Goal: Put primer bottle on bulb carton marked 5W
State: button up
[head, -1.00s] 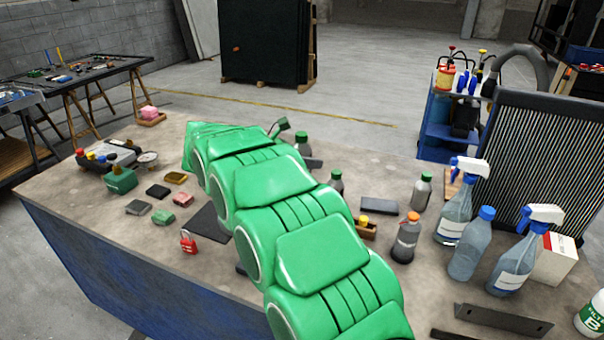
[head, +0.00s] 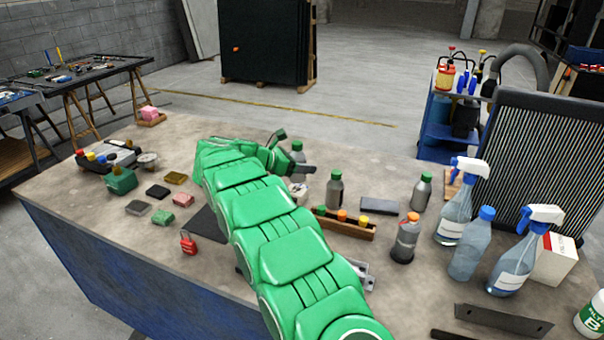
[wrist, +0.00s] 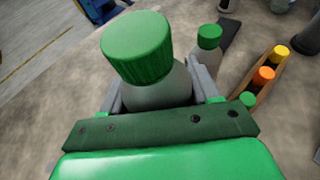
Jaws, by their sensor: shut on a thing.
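My gripper (wrist: 158,92) is shut on a grey bottle (wrist: 158,88) with a ribbed green cap, in the lower middle of the wrist view. The same bottle (head: 298,156) shows at the far side of the workbench in the head view, partly behind my gripper (head: 300,169). I cannot tell whether its base touches the bench. Similar green-capped bottles stand at the middle (head: 335,190) and right (head: 422,191). No label reading primer is legible. A white and red carton (head: 556,262) stands at right behind a spray bottle; no 5W mark is readable on it.
A wooden rack (head: 345,226) of small capped bottles and an orange-capped bottle (head: 406,240) stand right of my arm. Spray bottles (head: 513,262) crowd the right, before a ribbed panel (head: 545,150). Small boxes and a red padlock (head: 188,243) lie left. The front-left bench top is clear.

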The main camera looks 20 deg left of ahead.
jog(key=shift+w+a+f, duration=0.2)
jog(key=shift+w+f, duration=0.15)
jog(key=shift+f, duration=1.65)
jog(key=o, duration=1.3)
jog(key=shift+f, duration=0.1)
jog(key=shift+c, duration=0.2)
jog(key=v, duration=1.2)
